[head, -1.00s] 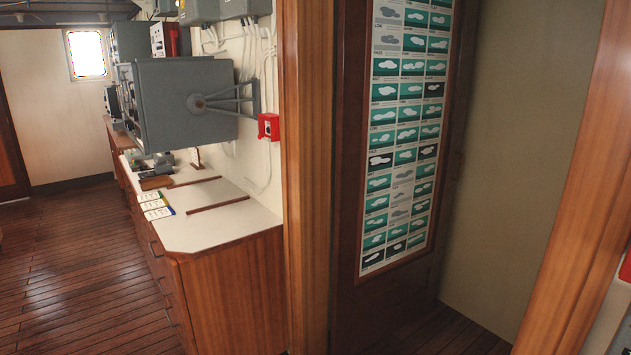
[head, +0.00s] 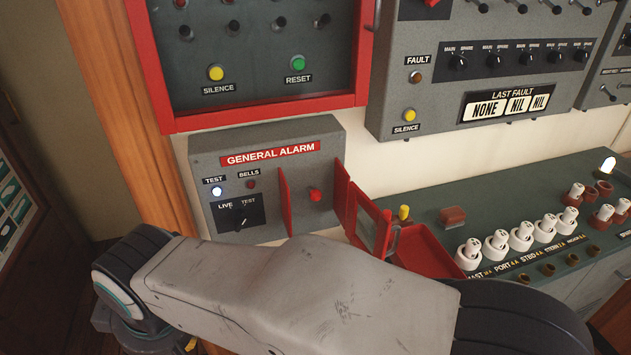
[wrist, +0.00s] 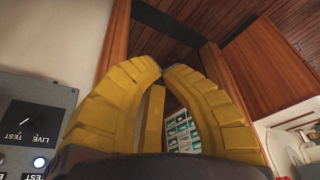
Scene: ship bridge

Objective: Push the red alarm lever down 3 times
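The general alarm box (head: 265,165) is a grey panel on the wall in the head view. A small red lever (head: 315,194) sticks out on its right half, between red side plates (head: 286,200). A hinged red cover hangs open at its right. My arm crosses the bottom of the head view, below the box. In the wrist view my gripper's yellow fingers (wrist: 162,72) curve in until their tips nearly meet, with nothing seen held. The box's LIVE/TEST corner (wrist: 38,118) shows upside down at left. The lever is not seen in the wrist view.
A red-framed panel (head: 150,80) hangs above the box and a grey fault panel (head: 390,110) to its right. A console (head: 450,195) with several white-topped switches juts out at right. A wooden post (head: 125,110) stands at left.

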